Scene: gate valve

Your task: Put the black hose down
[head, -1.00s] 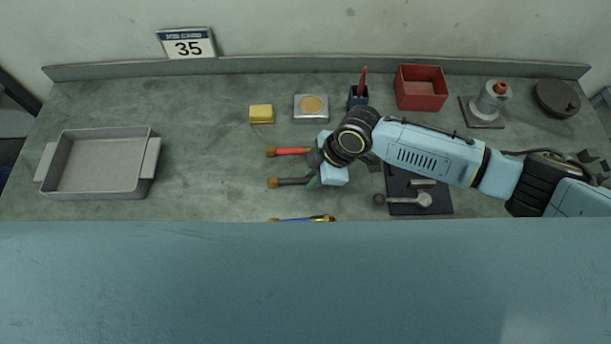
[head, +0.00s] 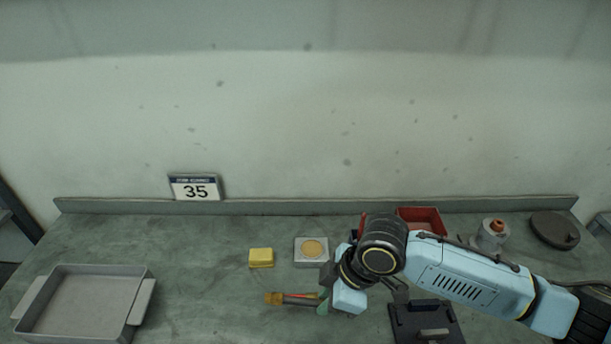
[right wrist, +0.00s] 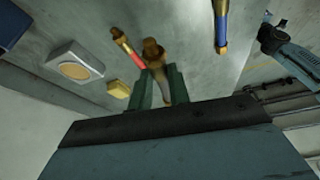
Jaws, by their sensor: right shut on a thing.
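The black hose (head: 298,300), with a brass end at its left, is gripped in my right gripper (head: 325,303), which is shut on it. In the right wrist view the black hose (right wrist: 178,86) sits between the green fingers (right wrist: 162,88), its brass end pointing away from the palm. It appears held above the bench. The red hose (right wrist: 129,49) lies beside it in the right wrist view; in the head view it is mostly hidden behind the black hose. My left gripper is not in view.
A grey tray (head: 146,310) stands at the left. A yellow block (head: 261,258), a plate with a tan disc (head: 311,251), and a red bin (head: 420,216) are behind the gripper. A blue hose (right wrist: 222,24) lies nearby. The bench between tray and hoses is clear.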

